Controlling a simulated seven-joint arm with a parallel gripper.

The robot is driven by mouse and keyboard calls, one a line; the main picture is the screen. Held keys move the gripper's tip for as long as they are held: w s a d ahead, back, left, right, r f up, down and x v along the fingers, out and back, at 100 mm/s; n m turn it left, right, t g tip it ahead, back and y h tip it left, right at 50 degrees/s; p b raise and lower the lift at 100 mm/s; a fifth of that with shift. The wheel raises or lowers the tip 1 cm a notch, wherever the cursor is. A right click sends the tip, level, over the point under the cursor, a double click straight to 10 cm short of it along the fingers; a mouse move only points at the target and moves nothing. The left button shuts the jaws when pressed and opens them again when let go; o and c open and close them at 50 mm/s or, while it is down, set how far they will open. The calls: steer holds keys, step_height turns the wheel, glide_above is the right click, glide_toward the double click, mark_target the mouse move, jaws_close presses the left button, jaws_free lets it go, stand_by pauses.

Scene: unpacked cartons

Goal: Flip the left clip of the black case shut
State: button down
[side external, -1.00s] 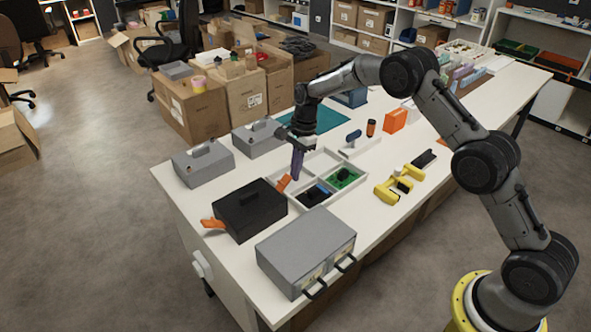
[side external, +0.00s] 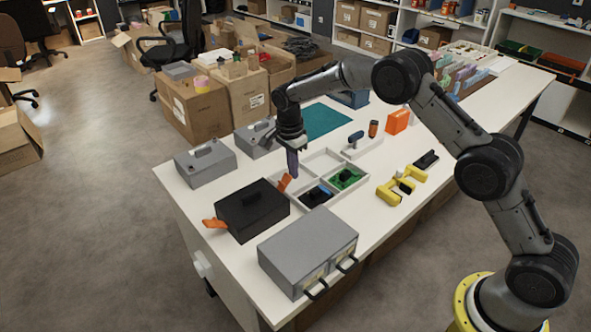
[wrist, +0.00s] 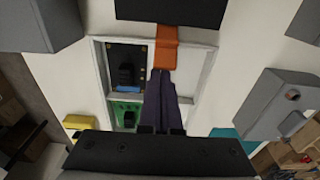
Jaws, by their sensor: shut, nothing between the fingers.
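The black case (side external: 250,207) stands on the white table with its lid down. An orange clip (side external: 214,223) sticks out from its picture-left side. Another orange clip (side external: 284,182) stands out, tilted up, at its picture-right side. My gripper (side external: 294,174), with dark purple fingers, is shut and empty just beside this picture-right clip. In the wrist view the fingertips (wrist: 161,73) point at the same clip (wrist: 166,45), which juts from the edge of the case (wrist: 170,10). Whether they touch it I cannot tell. The other clip is not visible in the wrist view.
A divided white tray (side external: 350,200) with dark and green boards lies under and beside my gripper. A grey drawer box (side external: 305,250) stands in front of the case, and grey cases (side external: 205,165) stand behind. Yellow tools (side external: 400,188) lie to the right.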

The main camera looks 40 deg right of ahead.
mark_target(289, 175)
steer(key=a+h, duration=0.1)
steer(key=a+r+h, duration=0.1)
steer(key=h, duration=0.1)
steer(key=a+h, duration=0.1)
steer(key=h, duration=0.1)
steer(key=shift+a+r, duration=0.25)
steer(key=shift+r, duration=0.2)
steer(key=shift+r, duration=0.7)
steer(key=a+v, duration=0.1)
steer(key=v, duration=0.8)
steer(key=shift+a, duration=0.4)
